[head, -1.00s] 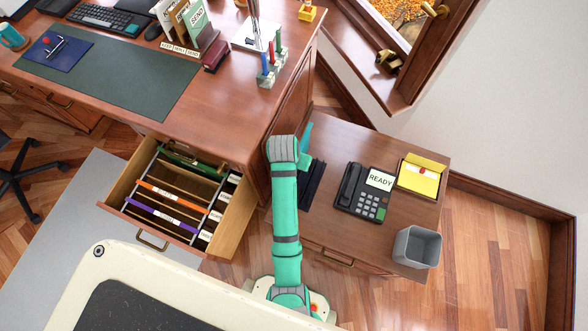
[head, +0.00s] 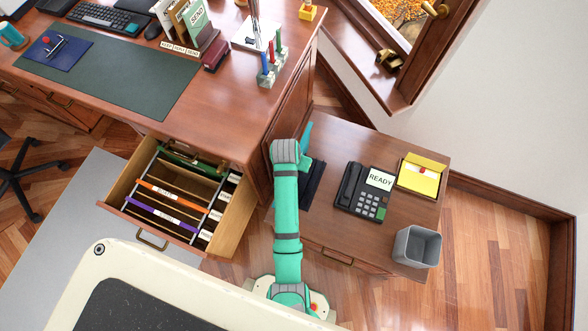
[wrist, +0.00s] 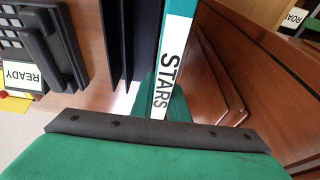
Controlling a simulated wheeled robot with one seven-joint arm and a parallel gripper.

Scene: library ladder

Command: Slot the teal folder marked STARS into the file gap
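The teal folder (head: 306,133) shows as a thin sliver beside the end of my arm, over the side table. In the wrist view the folder (wrist: 180,50) stands on edge in front of my gripper, with its white STARS label facing me. My gripper (wrist: 158,100) is close to it. The open drawer (head: 229,233) at left holds a green, an orange and a purple file on rails, with open space between the green and orange ones.
A black rack (head: 315,187) stands on the side table (head: 330,225), right beside the folder. A phone (head: 363,190), a yellow notepad (head: 420,178) and a grey bin (head: 417,246) are to the right. The desk's side panel (head: 287,115) stands between folder and drawer.

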